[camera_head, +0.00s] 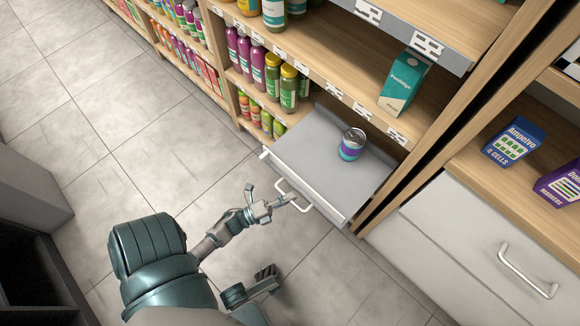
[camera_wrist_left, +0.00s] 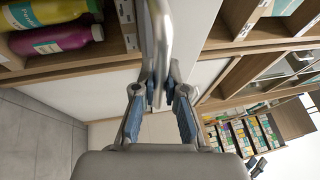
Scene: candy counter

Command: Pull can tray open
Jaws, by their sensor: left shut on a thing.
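The can tray (camera_head: 312,150) is a grey pull-out shelf at the bottom of the wooden shelving, sticking out over the floor. A can (camera_head: 352,144) with a purple and teal label stands upright on it. A pale bar handle (camera_head: 302,206) is on its front; the bar also shows close up in the wrist view (camera_wrist_left: 158,45). My left gripper (camera_head: 290,200) is shut on this handle, its fingers either side of the bar in the wrist view (camera_wrist_left: 160,95). A dark ribbed part low in the head view looks like my right gripper (camera_head: 266,278); its jaws are unclear.
Purple and green bottles (camera_head: 258,66) stand on the shelf left of the tray. A teal box (camera_head: 404,82) stands on the shelf above right. A white drawer (camera_head: 470,240) with its own handle is at right. The tiled floor (camera_head: 150,125) left of the tray is clear.

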